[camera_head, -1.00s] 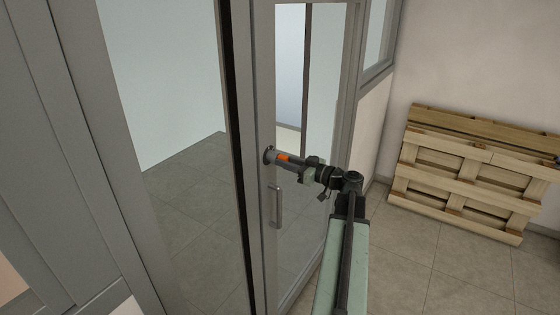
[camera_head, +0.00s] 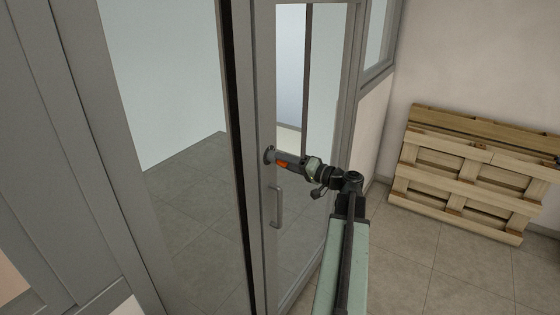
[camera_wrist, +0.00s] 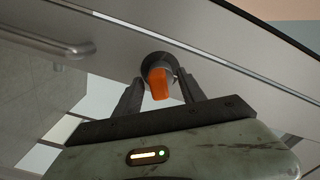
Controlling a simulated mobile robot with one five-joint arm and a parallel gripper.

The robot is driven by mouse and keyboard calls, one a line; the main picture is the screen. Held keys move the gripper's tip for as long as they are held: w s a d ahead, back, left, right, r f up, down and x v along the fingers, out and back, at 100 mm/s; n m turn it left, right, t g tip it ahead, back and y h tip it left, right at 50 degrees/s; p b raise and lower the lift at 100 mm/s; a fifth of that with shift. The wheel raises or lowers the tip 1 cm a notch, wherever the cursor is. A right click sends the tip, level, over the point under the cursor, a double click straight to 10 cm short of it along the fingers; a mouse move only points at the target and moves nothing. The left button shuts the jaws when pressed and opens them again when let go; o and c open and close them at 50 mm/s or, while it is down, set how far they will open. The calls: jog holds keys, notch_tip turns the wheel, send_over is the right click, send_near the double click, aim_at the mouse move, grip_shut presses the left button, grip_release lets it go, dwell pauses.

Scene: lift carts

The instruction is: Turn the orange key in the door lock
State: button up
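The orange key (camera_head: 281,164) sits in the round dark lock (camera_head: 268,155) on the grey door frame, above the door handle (camera_head: 276,206). In the wrist view the key (camera_wrist: 159,84) lies between the two dark fingers of my gripper (camera_wrist: 162,84). One finger is on each side of it, and the right finger looks very near it. I cannot tell whether both fingers press on the key. In the head view my gripper (camera_head: 290,162) reaches the lock from the right and hides part of the key.
The glass door (camera_head: 300,230) is directly in front of my arm. Wooden pallets (camera_head: 470,170) lean on the wall at the right. The tiled floor (camera_head: 420,265) between the door and the pallets is clear.

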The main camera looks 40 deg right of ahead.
jog(key=v, duration=0.8)
jog(key=shift+w+a, duration=0.1)
dwell(0.5)
